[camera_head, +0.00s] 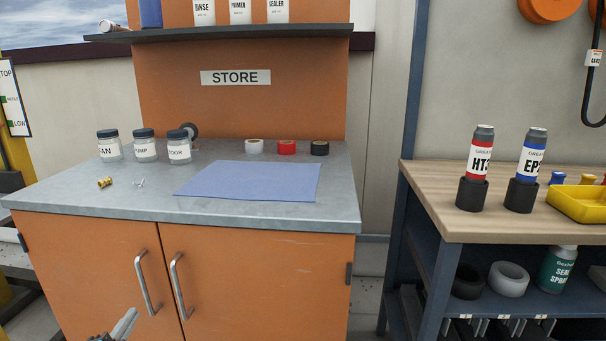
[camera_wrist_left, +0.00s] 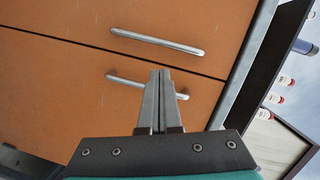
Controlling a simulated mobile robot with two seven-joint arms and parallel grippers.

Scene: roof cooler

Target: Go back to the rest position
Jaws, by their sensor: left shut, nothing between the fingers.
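My left gripper (camera_head: 124,326) shows at the bottom edge of the head view, low in front of the orange cabinet (camera_head: 90,255). In the left wrist view my left gripper (camera_wrist_left: 161,74) is shut with its fingertips together and nothing between them. Behind it in that view are the two cabinet door handles (camera_wrist_left: 157,41); the fingers cover part of one handle, and I cannot tell how far apart they are. My right gripper is in neither view.
The grey cabinet top (camera_head: 100,195) holds labelled jars (camera_head: 145,150), tape rolls (camera_head: 287,147), a blue mat (camera_head: 250,181) and a brass fitting (camera_head: 105,182). A wooden workbench (camera_head: 435,200) on the right bears two tubes (camera_head: 480,152) in black holders and a yellow tray (camera_head: 575,205).

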